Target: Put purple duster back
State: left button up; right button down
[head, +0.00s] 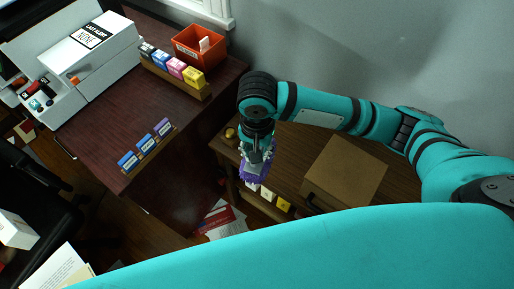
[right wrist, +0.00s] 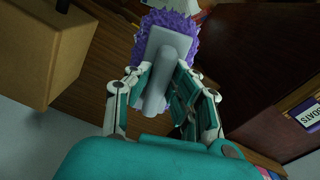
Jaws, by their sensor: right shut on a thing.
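The purple duster (head: 252,175) has a fluffy purple head and a grey back with a handle, seen in the right wrist view (right wrist: 162,52). My right gripper (head: 257,157) is shut on the duster's handle, with its fingers on both sides of it. In the head view the duster hangs below the gripper, over the left front edge of the brown wooden table (head: 290,125). Whether the duster touches the table is hard to tell. My left gripper is not in view.
A cardboard box (head: 345,170) stands on the table to the right. White and yellow blocks (head: 268,195) line the table's front. A small yellow item (head: 230,133) lies at its left. The dark desk (head: 110,120) holds a printer (head: 92,50), ink cartridges (head: 176,68) and an orange bin (head: 200,47).

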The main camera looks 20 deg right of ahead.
aim_at(252, 175)
jog(key=s+f+m, duration=0.1)
jog(key=f, duration=0.1)
jog(key=s+a+f+m+b, duration=0.1)
jog(key=f, duration=0.1)
jog(key=s+a+f+m, duration=0.1)
jog(key=f, duration=0.1)
jog(key=shift+a+f, duration=0.2)
jog(key=shift+a, duration=0.05)
jog(key=shift+w+f, duration=0.15)
jog(key=shift+f, duration=0.1)
jog(key=w+d, duration=0.2)
jog(key=w, duration=0.2)
jog(key=w+d+f, duration=0.1)
jog(key=w+d, duration=0.1)
jog(key=w, duration=0.3)
jog(key=w+d, duration=0.2)
jog(key=w, duration=0.2)
jog(key=shift+w+d+f, duration=0.1)
jog(key=shift+w+f, duration=0.1)
jog(key=f, duration=0.2)
jog(key=shift+w+d+f, duration=0.2)
jog(key=shift+w+f, duration=0.15)
jog(key=shift+f, duration=0.45)
jog(key=c, duration=1.2)
grip_release()
jog(key=shift+f, duration=0.1)
